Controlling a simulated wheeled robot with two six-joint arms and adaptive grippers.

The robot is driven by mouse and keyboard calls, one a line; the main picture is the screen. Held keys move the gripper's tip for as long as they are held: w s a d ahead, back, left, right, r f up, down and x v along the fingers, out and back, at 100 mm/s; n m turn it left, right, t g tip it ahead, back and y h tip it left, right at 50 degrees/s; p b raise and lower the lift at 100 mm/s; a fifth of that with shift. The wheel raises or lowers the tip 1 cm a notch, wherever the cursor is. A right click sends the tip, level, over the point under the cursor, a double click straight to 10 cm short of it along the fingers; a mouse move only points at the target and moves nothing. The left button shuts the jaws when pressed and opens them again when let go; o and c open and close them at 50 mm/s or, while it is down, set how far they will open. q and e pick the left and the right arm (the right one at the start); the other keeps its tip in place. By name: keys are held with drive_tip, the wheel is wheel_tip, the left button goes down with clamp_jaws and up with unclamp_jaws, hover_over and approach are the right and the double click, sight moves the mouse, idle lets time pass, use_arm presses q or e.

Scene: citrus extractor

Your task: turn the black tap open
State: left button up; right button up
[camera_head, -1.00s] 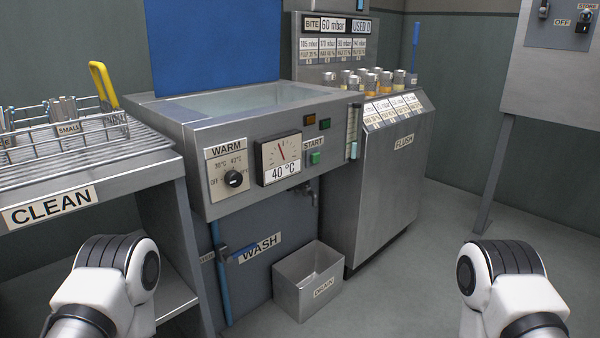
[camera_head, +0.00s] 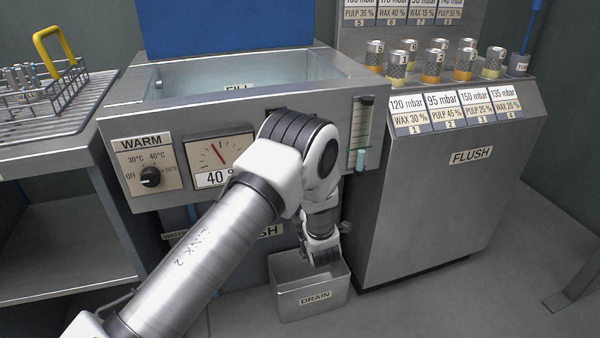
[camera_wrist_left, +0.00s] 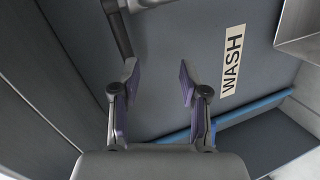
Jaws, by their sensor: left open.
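The black tap (camera_wrist_left: 118,28) shows in the left wrist view as a dark bar at the top, beside a lighter fitting. Its near end lies close to the left-hand fingertip; I cannot tell whether they touch. In the head view a small part of a tap fitting (camera_head: 346,228) shows just right of my wrist; my arm hides the rest. My left gripper (camera_head: 324,257) hangs in front of the tank's lower panel, above the drain box. In the wrist view its fingers (camera_wrist_left: 158,75) are apart with nothing between them. My right gripper is out of view.
The metal drain box (camera_head: 313,301) stands on the floor below my left gripper. The wash tank (camera_head: 115,120) overhangs the panel. A blue pipe (camera_wrist_left: 260,107) crosses near the WASH label (camera_wrist_left: 232,60). The flush cabinet (camera_head: 430,210) stands to the right.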

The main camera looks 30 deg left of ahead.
use_arm(q)
drive_tip(key=w+a+n, duration=0.1)
drive_tip(key=w+a, duration=0.1)
drive_tip(key=w+a+r+n+y+b, duration=0.1)
drive_tip(key=w+a, duration=0.1)
drive_tip(key=w+a+r+n+b, duration=0.1)
drive_tip(key=a, duration=0.1)
drive_tip(key=shift+w+a+r+y, duration=0.15)
drive_tip(key=shift+w+a+y, duration=0.05)
drive_tip(key=shift+w+y, duration=0.2)
drive_tip(key=shift+w+a+b, duration=0.3)
drive_tip(key=shift+w+a, duration=0.05)
clamp_jaws()
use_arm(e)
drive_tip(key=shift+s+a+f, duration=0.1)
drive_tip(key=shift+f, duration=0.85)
